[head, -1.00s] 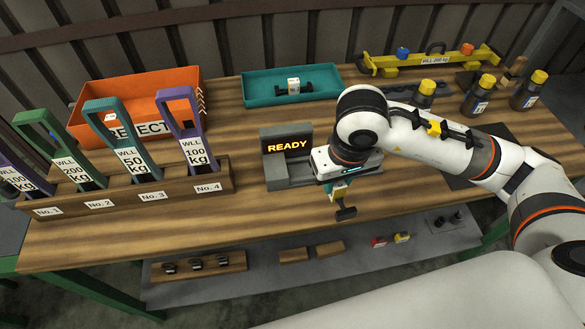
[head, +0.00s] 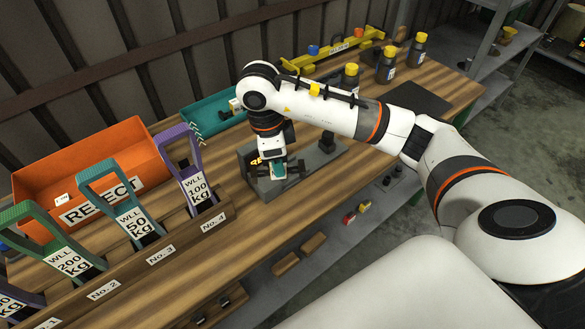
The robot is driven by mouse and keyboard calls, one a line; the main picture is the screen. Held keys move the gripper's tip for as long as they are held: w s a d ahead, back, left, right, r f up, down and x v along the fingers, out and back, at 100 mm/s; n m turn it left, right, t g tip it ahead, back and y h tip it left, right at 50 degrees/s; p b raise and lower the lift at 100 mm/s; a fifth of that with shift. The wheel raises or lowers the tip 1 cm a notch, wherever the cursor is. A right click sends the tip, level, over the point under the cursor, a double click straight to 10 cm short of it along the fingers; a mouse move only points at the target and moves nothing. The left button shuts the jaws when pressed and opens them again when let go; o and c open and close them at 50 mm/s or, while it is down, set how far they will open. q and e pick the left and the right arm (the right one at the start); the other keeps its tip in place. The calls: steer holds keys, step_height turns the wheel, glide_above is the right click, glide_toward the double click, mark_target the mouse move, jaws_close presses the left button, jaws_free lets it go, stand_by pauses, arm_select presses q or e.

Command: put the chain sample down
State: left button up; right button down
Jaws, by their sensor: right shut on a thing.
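My right gripper (head: 279,172) points down over the grey test stand (head: 268,190) near the middle of the bench. It is shut on the chain sample (head: 296,168), a small dark piece whose ends stick out on both sides of the fingers. The sample is at the front part of the stand; I cannot tell whether it touches it. The stand's display is mostly hidden behind my gripper, with only a bit of orange lettering showing. My left gripper is out of view.
An orange REJECT bin (head: 120,150) stands at the left, behind a wooden rack (head: 185,250) of tagged, coloured handles. A teal tray (head: 205,132) holding a labelled piece (head: 236,106) is behind my arm. Dark bottles (head: 388,68) and a yellow beam (head: 335,54) stand at the back.

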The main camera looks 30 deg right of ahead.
steer(key=w+d+m+y+p, duration=0.1)
steer(key=w+d+m, duration=0.25)
steer(key=m, duration=1.15)
steer(key=w+d+m+y, duration=0.25)
steer(key=d+m, duration=0.25)
steer(key=m, duration=1)
steer(key=shift+h, duration=0.45)
steer(key=f, duration=0.3)
steer(key=f+p, duration=0.1)
steer(key=f, duration=0.2)
steer(key=f+p, duration=0.1)
steer(key=f, duration=0.3)
steer(key=shift+w+a, duration=0.25)
steer(key=shift+w, duration=0.05)
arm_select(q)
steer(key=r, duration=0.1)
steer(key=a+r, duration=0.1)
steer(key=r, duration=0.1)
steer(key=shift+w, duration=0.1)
arm_select(e)
steer(key=shift+f, duration=0.1)
steer(key=shift+f, duration=0.1)
steer(key=c, duration=1.2)
jaws_free()
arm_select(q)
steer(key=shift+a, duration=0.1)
arm_select(e)
steer(key=shift+o, duration=0.2)
